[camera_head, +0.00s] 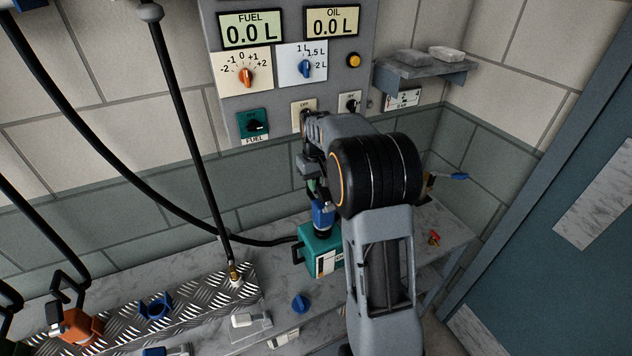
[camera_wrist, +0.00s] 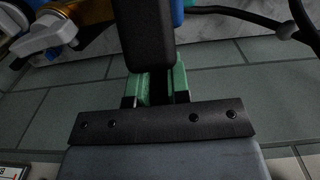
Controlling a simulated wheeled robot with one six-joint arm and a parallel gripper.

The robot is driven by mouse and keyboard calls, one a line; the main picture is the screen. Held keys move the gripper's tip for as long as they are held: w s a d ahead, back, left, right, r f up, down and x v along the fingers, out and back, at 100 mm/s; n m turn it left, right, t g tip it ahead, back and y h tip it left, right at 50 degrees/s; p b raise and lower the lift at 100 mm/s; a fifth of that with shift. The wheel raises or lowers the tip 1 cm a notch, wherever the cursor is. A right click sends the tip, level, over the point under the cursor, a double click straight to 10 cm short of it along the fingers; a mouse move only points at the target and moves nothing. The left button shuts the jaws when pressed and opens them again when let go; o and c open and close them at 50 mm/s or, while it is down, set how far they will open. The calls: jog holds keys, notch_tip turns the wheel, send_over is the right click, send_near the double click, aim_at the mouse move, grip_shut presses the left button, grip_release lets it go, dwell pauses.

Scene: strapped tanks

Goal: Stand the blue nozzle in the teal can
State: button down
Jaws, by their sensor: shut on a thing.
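The blue nozzle (camera_head: 322,215) hangs below my gripper (camera_head: 314,188), roughly upright, directly over the top of the teal can (camera_head: 312,262). Its lower end meets the can's top in the head view; I cannot tell whether the spout is inside the opening. The can stands on the grey bench, partly hidden by my arm. In the wrist view my gripper's green fingers (camera_wrist: 160,84) are closed around a dark part, with a bit of blue (camera_wrist: 178,12) beyond it. A strip of teal (camera_wrist: 222,9) shows at the top edge there.
A black hose (camera_head: 150,195) curves down from the upper left to near the can. A tread-plate ledge (camera_head: 200,293) holds an orange nozzle (camera_head: 78,325) and a blue holder (camera_head: 156,306). A blue knob (camera_head: 300,303) lies before the can. A wall panel (camera_head: 285,85) is behind.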

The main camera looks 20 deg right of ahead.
jog(key=shift+f+b, duration=0.7)
jog(key=shift+f, duration=0.3)
jog(key=c, duration=1)
grip_release()
notch_tip(320, 180, up, 14)
jog(key=shift+f+b, duration=0.1)
jog(key=shift+b, duration=0.3)
notch_tip(320, 180, down, 4)
jog(key=shift+r+m, duration=0.1)
jog(key=shift+m, duration=0.3)
jog(key=s+a+f+t, duration=0.2)
jog(key=s+a, duration=0.3)
jog(key=s, duration=0.6)
jog(key=s+a+f+t, duration=0.1)
jog(key=s+a, duration=0.4)
jog(key=s, duration=0.6)
jog(key=shift+s+a+f+n+t, duration=0.3)
jog(key=shift+a+f+t, duration=0.1)
jog(key=shift+t, duration=0.4)
